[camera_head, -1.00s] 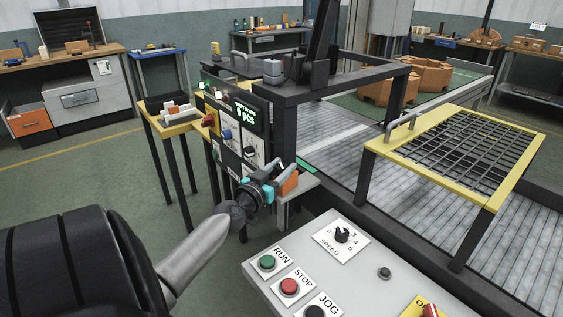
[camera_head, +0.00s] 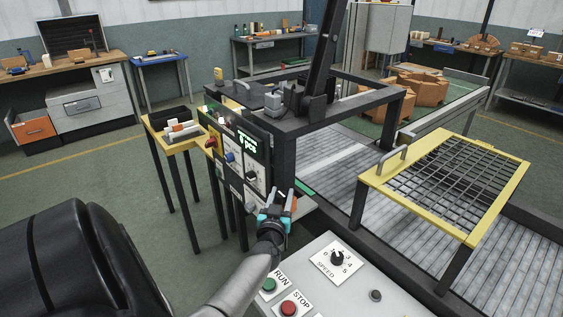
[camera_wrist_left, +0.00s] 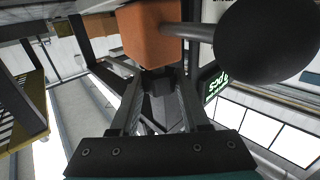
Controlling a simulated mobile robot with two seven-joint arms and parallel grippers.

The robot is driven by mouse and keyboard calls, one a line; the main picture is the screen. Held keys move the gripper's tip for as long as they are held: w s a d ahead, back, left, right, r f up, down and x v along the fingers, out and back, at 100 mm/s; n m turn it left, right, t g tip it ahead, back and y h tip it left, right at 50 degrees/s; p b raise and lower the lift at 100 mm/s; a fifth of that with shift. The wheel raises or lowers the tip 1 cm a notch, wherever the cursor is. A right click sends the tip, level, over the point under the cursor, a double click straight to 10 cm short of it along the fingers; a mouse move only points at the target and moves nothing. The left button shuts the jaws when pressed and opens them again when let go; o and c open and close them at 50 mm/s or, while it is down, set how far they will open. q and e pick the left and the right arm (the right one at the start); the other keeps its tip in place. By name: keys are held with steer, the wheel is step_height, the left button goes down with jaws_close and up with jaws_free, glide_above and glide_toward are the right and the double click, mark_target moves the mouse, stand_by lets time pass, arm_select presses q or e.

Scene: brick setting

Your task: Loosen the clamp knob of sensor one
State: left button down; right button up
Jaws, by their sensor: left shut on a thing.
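An orange block (camera_wrist_left: 150,35), apparently the sensor's body, lies just beyond the fingertips. A grey rod with a large black ball (camera_wrist_left: 268,40) stands to its right. In the head view the gripper mostly hides the block and the knob. My right gripper is not in view.
The upright panel (camera_head: 235,155) with a green display stands left of the gripper. The console (camera_head: 345,285) with RUN, STOP and SPEED controls lies close in front. A yellow-framed mesh guard (camera_head: 450,185) stands over the conveyor at right. A small yellow table (camera_head: 172,143) is at left.

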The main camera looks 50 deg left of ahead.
arm_select(q)
steer(key=shift+c, duration=1.9)
jaws_free()
steer(key=shift+s+d, duration=0.1)
steer(key=shift+s+d, duration=0.15)
steer(key=shift+s, duration=0.1)
steer(key=p+v, duration=0.2)
steer(key=v, duration=1.2)
steer(key=shift+d+p, duration=0.2)
steer(key=shift+p, duration=0.2)
steer(key=shift+s+f, duration=0.1)
steer(key=shift+s, duration=0.05)
